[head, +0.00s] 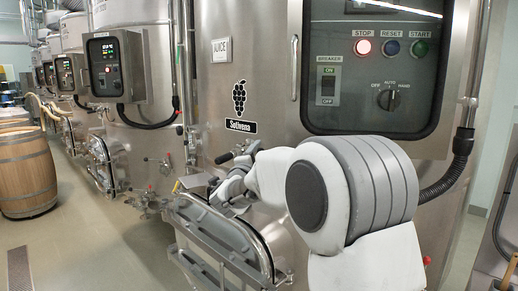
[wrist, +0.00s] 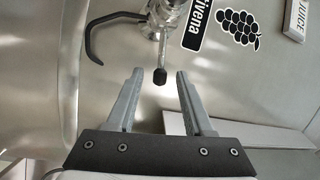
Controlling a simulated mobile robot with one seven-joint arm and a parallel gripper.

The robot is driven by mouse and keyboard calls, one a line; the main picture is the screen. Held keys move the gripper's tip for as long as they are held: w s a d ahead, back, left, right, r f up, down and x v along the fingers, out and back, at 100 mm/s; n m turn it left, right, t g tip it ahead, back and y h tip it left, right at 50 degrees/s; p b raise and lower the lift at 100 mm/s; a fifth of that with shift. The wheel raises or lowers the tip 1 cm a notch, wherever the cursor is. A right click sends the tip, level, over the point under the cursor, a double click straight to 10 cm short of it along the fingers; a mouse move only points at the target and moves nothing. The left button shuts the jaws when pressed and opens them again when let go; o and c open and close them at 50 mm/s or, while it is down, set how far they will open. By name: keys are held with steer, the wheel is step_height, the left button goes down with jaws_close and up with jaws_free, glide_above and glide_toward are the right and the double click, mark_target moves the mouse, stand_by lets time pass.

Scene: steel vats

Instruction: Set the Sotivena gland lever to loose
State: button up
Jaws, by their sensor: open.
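The Sotivena vat (head: 262,60) carries a black name label (head: 240,127) under a grape emblem; the label also shows in the wrist view (wrist: 196,24). A metal fitting (wrist: 168,18) sits on the vat wall below the label. A short lever with a black tip (wrist: 160,76), likely the gland lever, extends from it toward my gripper. My gripper (wrist: 160,72) is open, with the black tip showing between its fingertips; I cannot tell whether they touch it. In the head view my arm hides much of the fitting, and a black-tipped handle (head: 225,158) shows there. No loose marking is readable.
A black curved hook-like part (wrist: 92,42) is left of the fitting in the wrist view. A barred hatch (head: 222,238) lies below my arm. A control panel (head: 375,75) is above it. Barrels (head: 25,172) and further vats stand to the left, beyond open floor.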

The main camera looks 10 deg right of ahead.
steer(key=shift+x, duration=1.05)
jaws_close()
stand_by(0.7)
